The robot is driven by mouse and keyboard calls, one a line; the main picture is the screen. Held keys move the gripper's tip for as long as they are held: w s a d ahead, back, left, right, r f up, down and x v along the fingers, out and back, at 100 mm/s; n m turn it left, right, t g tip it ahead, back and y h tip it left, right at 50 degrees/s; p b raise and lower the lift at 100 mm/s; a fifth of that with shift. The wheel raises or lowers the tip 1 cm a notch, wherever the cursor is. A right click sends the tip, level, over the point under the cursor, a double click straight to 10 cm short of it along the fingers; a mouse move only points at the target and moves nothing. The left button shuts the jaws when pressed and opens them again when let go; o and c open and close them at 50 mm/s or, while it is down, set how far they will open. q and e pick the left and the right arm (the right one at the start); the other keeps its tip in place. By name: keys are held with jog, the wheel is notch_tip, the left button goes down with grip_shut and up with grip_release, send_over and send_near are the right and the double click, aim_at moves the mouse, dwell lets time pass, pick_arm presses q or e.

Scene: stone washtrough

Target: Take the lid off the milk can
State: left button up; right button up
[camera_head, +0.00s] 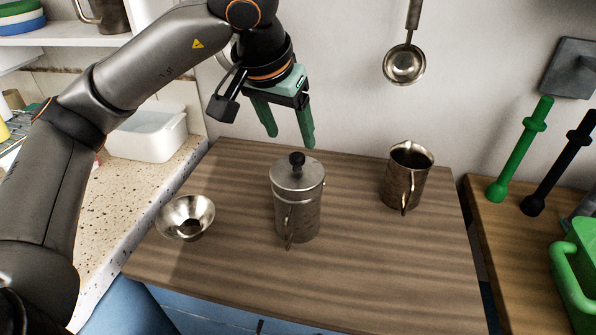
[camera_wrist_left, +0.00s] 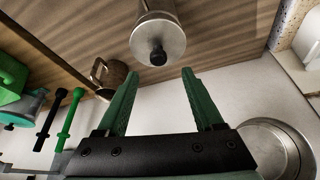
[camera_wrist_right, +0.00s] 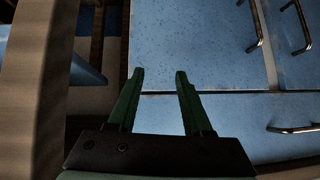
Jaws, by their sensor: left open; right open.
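The metal milk can (camera_head: 297,212) stands upright on the wooden counter. Its lid (camera_head: 297,172) with a black knob (camera_head: 297,158) sits on top. My left gripper (camera_head: 290,138) is open and empty, above and behind the can, fingers pointing down. In the left wrist view the lid (camera_wrist_left: 158,40) and its black knob (camera_wrist_left: 158,57) show beyond and between the spread fingertips (camera_wrist_left: 162,72), not touched. My right gripper (camera_wrist_right: 160,72) is open and empty in front of blue cabinet fronts, and is not seen in the head view.
A metal pitcher (camera_head: 407,178) stands right of the can and a metal funnel (camera_head: 186,217) lies left of it. A ladle (camera_head: 404,64) hangs on the wall behind. Blue cabinet doors (camera_wrist_right: 205,45) with metal handles face my right gripper. The counter front (camera_head: 350,280) is clear.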

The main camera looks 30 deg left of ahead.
aim_at(296, 156)
pick_arm(q)
jog(key=x, duration=0.6)
jog(key=shift+s+d, duration=0.1)
jog(key=shift+s, duration=0.1)
grip_shut()
dwell(0.4)
